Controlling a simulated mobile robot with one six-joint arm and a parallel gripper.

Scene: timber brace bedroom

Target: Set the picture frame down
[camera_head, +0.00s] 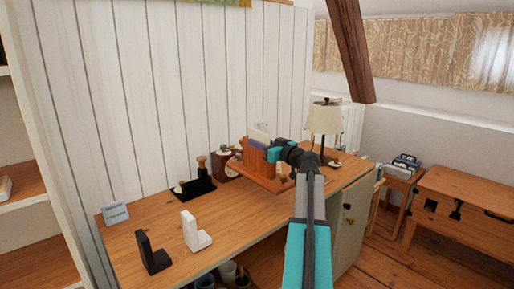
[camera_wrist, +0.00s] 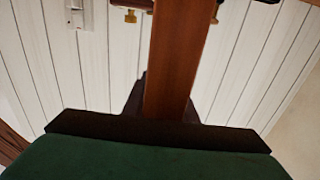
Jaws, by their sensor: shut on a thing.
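My gripper (camera_head: 274,154) is over the back right part of the wooden desk (camera_head: 165,232), beside a wooden organiser. In the wrist view its dark fingers close around a reddish-brown wooden bar (camera_wrist: 172,65), which looks like an edge of the picture frame. The bar runs straight out from the gripper. The rest of the frame is hard to make out in the head view against the brown wood around the gripper. I cannot tell whether it touches the desk.
The organiser (camera_head: 258,168) holds upright folders. A lamp (camera_head: 324,118) stands to its right. A black stand with stamps (camera_head: 194,186), white bookend (camera_head: 195,232), black bookend (camera_head: 152,254) and small sign (camera_head: 115,213) stand to the left. The front middle of the desktop is clear.

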